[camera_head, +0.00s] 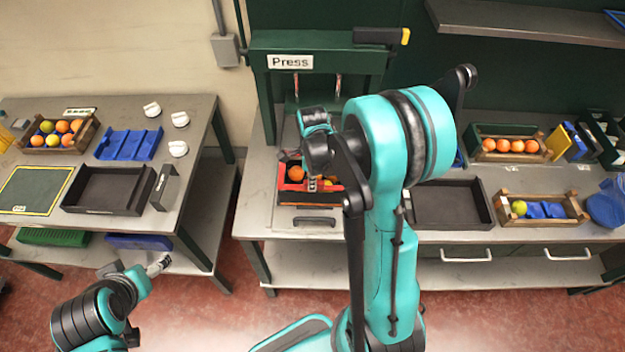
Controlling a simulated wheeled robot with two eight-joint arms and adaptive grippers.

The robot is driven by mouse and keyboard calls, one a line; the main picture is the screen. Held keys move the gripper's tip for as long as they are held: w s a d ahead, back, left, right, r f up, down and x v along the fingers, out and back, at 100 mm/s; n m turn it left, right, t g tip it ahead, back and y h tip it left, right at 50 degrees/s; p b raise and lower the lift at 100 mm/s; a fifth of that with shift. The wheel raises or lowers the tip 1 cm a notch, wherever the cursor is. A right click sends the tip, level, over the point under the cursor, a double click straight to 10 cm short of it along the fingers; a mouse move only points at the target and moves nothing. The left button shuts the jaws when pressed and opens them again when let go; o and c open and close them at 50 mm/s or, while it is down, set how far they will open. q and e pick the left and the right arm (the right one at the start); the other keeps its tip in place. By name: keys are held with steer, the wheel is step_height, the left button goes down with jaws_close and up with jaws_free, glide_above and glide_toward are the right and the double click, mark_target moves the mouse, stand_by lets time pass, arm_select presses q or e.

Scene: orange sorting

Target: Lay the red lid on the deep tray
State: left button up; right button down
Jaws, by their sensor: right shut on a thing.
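The red lid (292,186) shows as a red piece at the deep tray (300,198), a dark box under the press. An orange (296,173) shows beside the red piece. My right gripper (319,184) is shut on the red lid, at the tray; my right arm hides much of both. I cannot tell whether the lid touches the tray rim. My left gripper (160,264) is low at the left, away from the lid and in front of the left table; its jaw opening is too small to read.
The green press (320,55) stands behind the tray. An empty black tray (450,205) and a wooden crate (545,222) lie to the right. The left table (190,215) holds a fruit crate (60,133), a blue tray (130,144) and a black tray (108,190).

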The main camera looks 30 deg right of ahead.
steer(key=shift+r, duration=0.1)
stand_by(1.0)
steer(key=c, duration=1.4)
jaws_free()
steer(key=shift+r+p, duration=2.8)
steer(key=shift+r, duration=1.75)
steer(key=shift+f, duration=0.1)
